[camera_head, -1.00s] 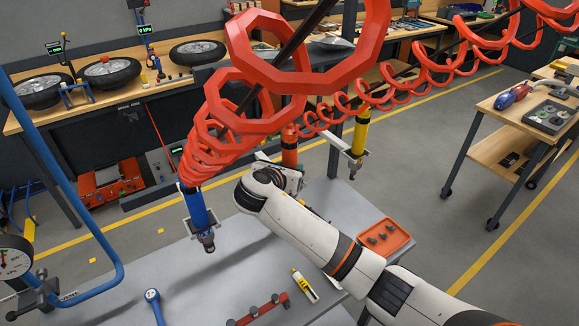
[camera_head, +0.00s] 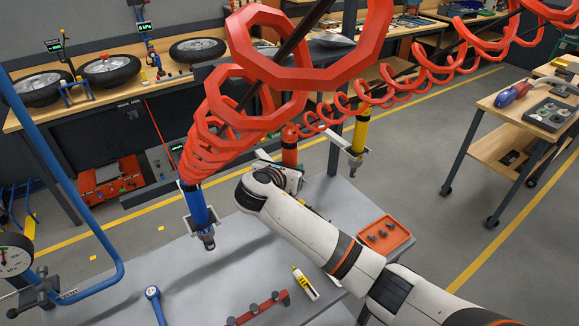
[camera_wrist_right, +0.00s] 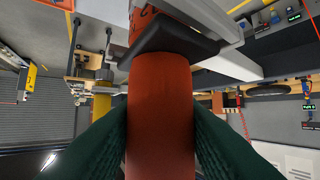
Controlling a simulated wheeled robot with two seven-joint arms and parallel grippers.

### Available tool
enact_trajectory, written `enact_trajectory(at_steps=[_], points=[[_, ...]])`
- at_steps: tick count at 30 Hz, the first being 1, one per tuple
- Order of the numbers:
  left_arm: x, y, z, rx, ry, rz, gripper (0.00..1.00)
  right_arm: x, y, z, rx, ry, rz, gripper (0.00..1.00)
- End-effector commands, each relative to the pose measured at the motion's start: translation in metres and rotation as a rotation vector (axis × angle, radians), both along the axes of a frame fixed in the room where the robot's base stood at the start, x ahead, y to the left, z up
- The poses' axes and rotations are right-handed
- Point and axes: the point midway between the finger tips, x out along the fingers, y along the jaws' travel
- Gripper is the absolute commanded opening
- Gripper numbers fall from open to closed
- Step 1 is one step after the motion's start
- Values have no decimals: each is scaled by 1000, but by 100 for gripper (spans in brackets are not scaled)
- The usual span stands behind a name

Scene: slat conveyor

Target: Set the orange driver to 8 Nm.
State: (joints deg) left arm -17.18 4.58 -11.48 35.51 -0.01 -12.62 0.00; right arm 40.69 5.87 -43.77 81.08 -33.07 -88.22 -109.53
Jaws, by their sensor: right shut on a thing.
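The orange driver (camera_head: 289,152) hangs upright behind my right forearm in the head view, and its lower end is hidden. My right gripper (camera_wrist_right: 160,140) has its dark green fingers on either side of the orange driver's body (camera_wrist_right: 160,100) in the right wrist view, shut on it. A dark collar (camera_wrist_right: 172,42) sits around the driver, with part of an orange band with markings beyond it. I cannot read a torque setting. In the head view the right gripper is mostly hidden behind the wrist. My left gripper is not in view.
A blue driver (camera_head: 197,212) hangs to the left and a yellow driver (camera_head: 358,135) to the right, near red coiled hoses (camera_head: 300,70). The grey table (camera_head: 195,275) holds an orange tray (camera_head: 398,247), a yellow-white tool (camera_head: 304,284) and a red bar (camera_head: 258,308).

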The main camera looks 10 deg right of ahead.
Motion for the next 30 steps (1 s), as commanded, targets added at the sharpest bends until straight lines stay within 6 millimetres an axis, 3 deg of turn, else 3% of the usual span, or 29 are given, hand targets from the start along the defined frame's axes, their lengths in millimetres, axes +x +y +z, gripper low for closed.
enact_trajectory(at_steps=[9, 10, 14, 24, 30], points=[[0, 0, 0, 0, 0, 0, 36, 1, 0, -2, -1, -4, 1, 0], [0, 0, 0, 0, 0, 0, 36, 1, 0, -1, 0, -5, 1, 38], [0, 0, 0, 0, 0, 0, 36, 0, 0, -2, -1, -3, 1, 58], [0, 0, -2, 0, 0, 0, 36, -3, 2, -4, 0, 1, 0, 58], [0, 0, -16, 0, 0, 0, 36, -24, 19, 6, 3, -4, 3, 58]])
